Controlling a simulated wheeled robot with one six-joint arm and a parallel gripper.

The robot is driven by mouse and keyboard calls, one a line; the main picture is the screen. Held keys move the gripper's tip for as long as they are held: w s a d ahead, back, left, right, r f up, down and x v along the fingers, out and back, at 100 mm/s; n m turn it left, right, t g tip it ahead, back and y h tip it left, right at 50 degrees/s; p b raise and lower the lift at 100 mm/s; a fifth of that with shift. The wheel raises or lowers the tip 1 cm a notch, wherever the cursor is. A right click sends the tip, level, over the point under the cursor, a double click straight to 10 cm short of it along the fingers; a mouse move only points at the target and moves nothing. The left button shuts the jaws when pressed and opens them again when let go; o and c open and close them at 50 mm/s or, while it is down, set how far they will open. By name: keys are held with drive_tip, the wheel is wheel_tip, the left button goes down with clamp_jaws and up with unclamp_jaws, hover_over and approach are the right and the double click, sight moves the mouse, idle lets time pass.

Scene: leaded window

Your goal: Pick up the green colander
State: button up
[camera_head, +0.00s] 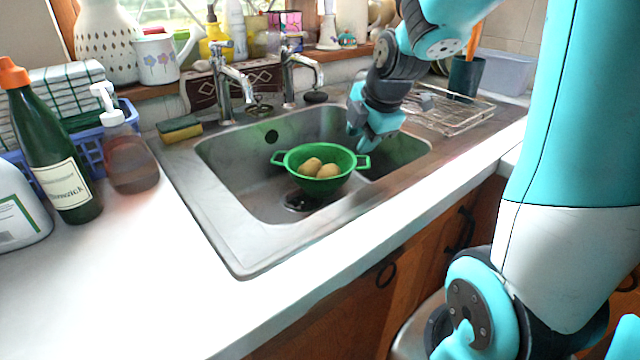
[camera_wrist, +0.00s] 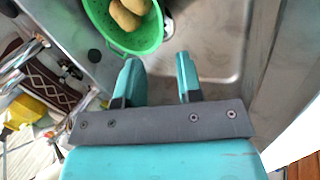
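A green colander (camera_head: 318,184) with two side handles sits in the metal sink, with a few potatoes (camera_head: 319,168) in it. It also shows at the top of the wrist view (camera_wrist: 136,38), partly cut off by the frame edge. My gripper (camera_head: 364,143) is above the right part of the sink, close to the colander's right handle in the head view. In the wrist view the two teal fingers (camera_wrist: 158,75) stand apart with nothing between them. The left finger's tip looks close to the colander's rim; I cannot tell whether they touch.
The sink (camera_head: 236,190) has two taps (camera_head: 232,85) at its back edge. A sponge (camera_head: 180,130) lies at its left corner. A green bottle (camera_head: 52,150) and a soap dispenser (camera_head: 128,155) stand left. A wire rack (camera_head: 445,112) is right. The front counter is clear.

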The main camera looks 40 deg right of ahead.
drive_tip(key=b, duration=0.1)
approach(331, 192)
drive_tip(key=b+x, duration=0.1)
drive_tip(key=x, duration=0.4)
drive_tip(key=shift+w+d+f, duration=0.1)
drive_tip(key=shift+w+f, duration=0.05)
drive_tip(key=shift+w, duration=0.05)
clamp_jaws()
